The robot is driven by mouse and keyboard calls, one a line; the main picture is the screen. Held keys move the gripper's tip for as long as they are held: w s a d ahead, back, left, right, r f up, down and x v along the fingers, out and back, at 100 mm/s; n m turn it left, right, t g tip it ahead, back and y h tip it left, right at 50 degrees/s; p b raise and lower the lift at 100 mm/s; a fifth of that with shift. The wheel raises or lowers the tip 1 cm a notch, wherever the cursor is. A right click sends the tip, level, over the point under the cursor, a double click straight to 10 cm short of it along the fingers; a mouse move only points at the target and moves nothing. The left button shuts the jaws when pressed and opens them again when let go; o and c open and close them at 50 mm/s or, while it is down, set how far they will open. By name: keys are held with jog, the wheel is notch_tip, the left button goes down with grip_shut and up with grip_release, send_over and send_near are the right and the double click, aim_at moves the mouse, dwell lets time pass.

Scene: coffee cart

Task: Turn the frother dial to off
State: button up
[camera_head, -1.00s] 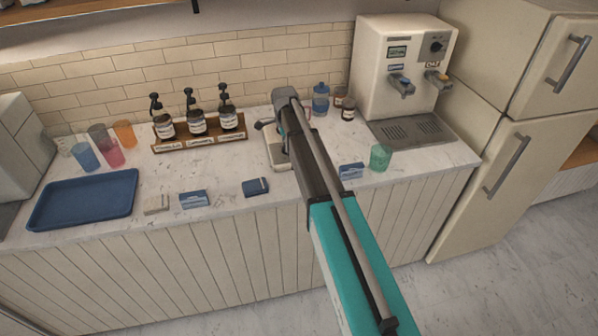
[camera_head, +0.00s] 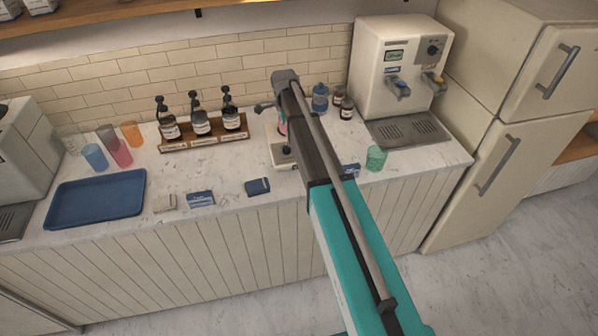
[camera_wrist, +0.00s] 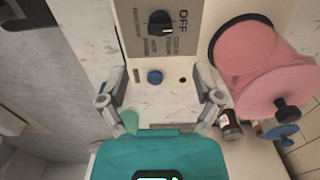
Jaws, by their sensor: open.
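The frother dial (camera_wrist: 160,23) is a black knob on a grey label panel, with the word OFF printed to its right in the wrist view. Which mark it points at is too small to tell. The frother (camera_head: 283,154) is a pale unit on the counter, partly hidden behind my arm in the head view. A pink pitcher (camera_wrist: 262,68) is at the frother's right in the wrist view. My gripper (camera_wrist: 160,78) is open and empty, its fingers apart below the dial in the wrist picture and not touching it.
In the head view, a rack of pump bottles (camera_head: 204,141) is left of the frother. A green cup (camera_head: 376,158) and the drink machine (camera_head: 399,60) are to its right. Small boxes (camera_head: 200,198) lie along the front edge. A blue tray (camera_head: 95,198) is at left.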

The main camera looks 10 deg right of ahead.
jog(key=shift+r+p, duration=1.95)
jog(key=shift+r, duration=0.3)
jog(key=s+f+n+b, duration=0.4)
jog(key=s+n, duration=0.2)
jog(key=s, duration=0.4)
jog(key=s+f+n+b, duration=0.4)
jog(key=s+n, duration=0.2)
jog(key=s, duration=0.4)
jog(key=shift+s+a+f+b, duration=0.15)
jog(key=shift+s+f+b, duration=0.15)
jog(key=shift+f+b, duration=0.1)
jog(key=s+n, duration=0.6)
jog(key=s, duration=0.4)
jog(key=shift+s, duration=0.2)
